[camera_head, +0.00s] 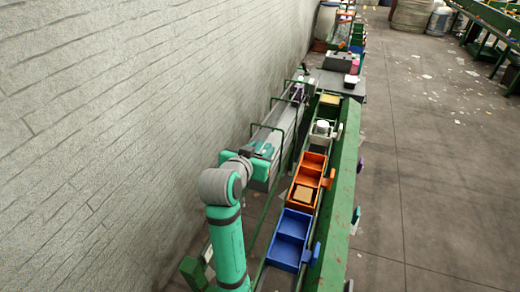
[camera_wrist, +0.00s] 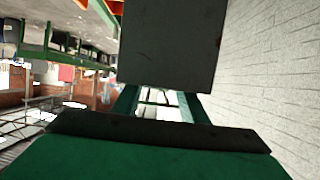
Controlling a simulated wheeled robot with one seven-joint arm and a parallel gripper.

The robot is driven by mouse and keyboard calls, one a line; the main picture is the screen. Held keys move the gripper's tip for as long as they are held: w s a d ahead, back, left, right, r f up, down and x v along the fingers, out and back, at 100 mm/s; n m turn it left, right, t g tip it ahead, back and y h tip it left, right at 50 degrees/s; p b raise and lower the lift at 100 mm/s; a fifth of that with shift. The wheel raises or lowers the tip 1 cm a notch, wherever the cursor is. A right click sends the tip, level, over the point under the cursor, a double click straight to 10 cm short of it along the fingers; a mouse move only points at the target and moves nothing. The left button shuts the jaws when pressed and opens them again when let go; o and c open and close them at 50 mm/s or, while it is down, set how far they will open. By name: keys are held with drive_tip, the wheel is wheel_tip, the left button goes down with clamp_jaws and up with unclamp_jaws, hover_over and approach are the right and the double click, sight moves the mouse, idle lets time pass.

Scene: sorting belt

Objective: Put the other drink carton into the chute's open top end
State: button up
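My gripper (camera_head: 262,151) is at the end of my teal arm, beside the wall and over the grey channel with green hoops (camera_head: 281,126). In the wrist view, a dark grey block-like thing (camera_wrist: 168,45) fills the top middle, right in front of my gripper. It hides the fingertips, so I cannot tell whether the fingers hold it or whether it is a drink carton. A small dark purple thing (camera_head: 297,93) sits farther up the channel. I cannot make out for sure a drink carton or the chute's open top end.
Right of the channel, a line of carriers runs away from me: a blue two-part tray (camera_head: 289,226), an orange tray (camera_head: 316,157) with a tan box (camera_head: 304,194), a white round thing (camera_head: 321,128) and a yellowish tray (camera_head: 330,100). The brick wall (camera_head: 110,120) is close on the left.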

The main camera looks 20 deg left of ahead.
drive_tip(key=shift+a, duration=0.1)
drive_tip(key=shift+r, duration=0.25)
drive_tip(key=v, duration=1.2)
drive_tip(key=shift+w, duration=0.1)
